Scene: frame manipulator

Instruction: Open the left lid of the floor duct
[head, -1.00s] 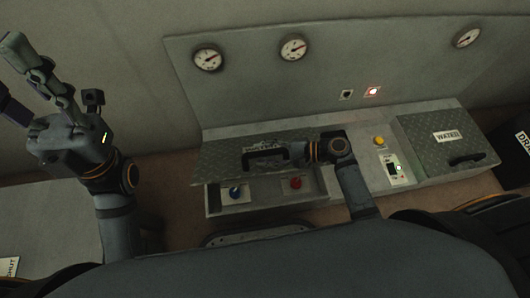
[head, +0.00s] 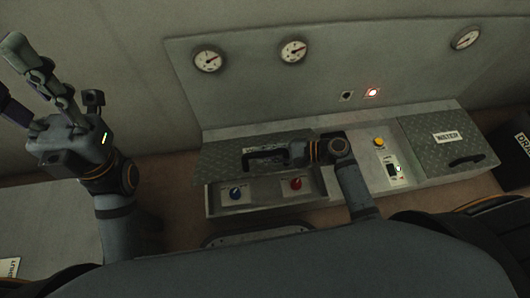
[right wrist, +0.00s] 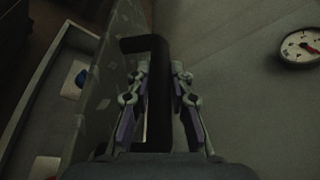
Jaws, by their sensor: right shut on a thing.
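The left lid (head: 222,157) of the floor duct is a grey tread-plate panel, tilted up, with its compartment showing below in the head view. In the right wrist view the lid (right wrist: 106,70) stands steeply at the left. Its black handle (head: 264,158) also shows in the right wrist view (right wrist: 157,85), running between my fingers. My right gripper (head: 303,153) is shut on the handle; in the right wrist view my gripper (right wrist: 160,85) has a finger on each side of it. My left gripper (head: 22,78) is raised at the far left, fingers spread, empty and away from the duct.
The open compartment holds a blue knob (head: 235,193) and a red knob (head: 296,184). A yellow button (head: 379,142) and a switch panel (head: 394,170) lie right of it. The right lid (head: 438,147) is closed. Behind stands a wall panel (head: 250,90) with gauges.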

